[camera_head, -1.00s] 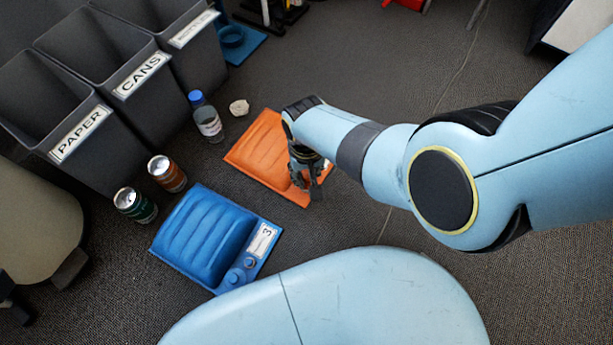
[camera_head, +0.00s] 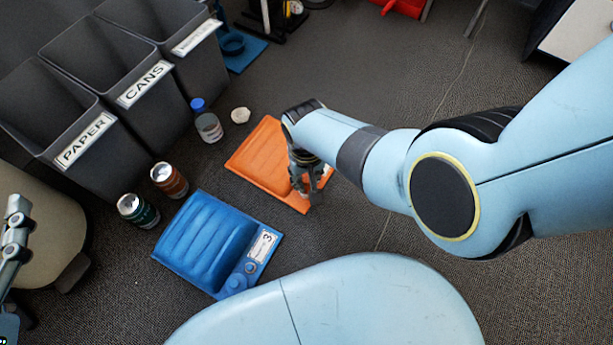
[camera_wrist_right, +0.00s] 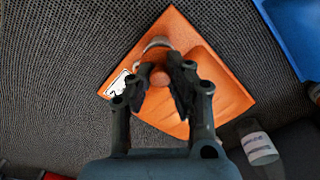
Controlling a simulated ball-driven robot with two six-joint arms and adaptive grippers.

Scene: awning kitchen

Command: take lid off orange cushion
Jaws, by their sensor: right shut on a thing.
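The orange cushion (camera_head: 262,150) lies flat on the grey carpet. It also shows in the right wrist view (camera_wrist_right: 205,65), with a white label and a pale grey ring (camera_wrist_right: 156,43) near one end. My right gripper (camera_head: 311,196) is low over the cushion's near end. In the right wrist view my gripper (camera_wrist_right: 162,72) is shut on a small round orange lid (camera_wrist_right: 160,76) held between its fingertips. The fingers partly hide the lid, and I cannot tell whether it is clear of the cushion. Part of my left gripper (camera_head: 16,222) shows at the left edge.
A blue cushion (camera_head: 206,236) marked 3 lies near the orange one. Two cans (camera_head: 138,210) (camera_head: 169,180), a blue-capped bottle (camera_head: 208,124) and a pale lump (camera_head: 240,115) stand nearby. Labelled grey bins (camera_head: 60,120) line the back left. Carpet beyond the cushion is open.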

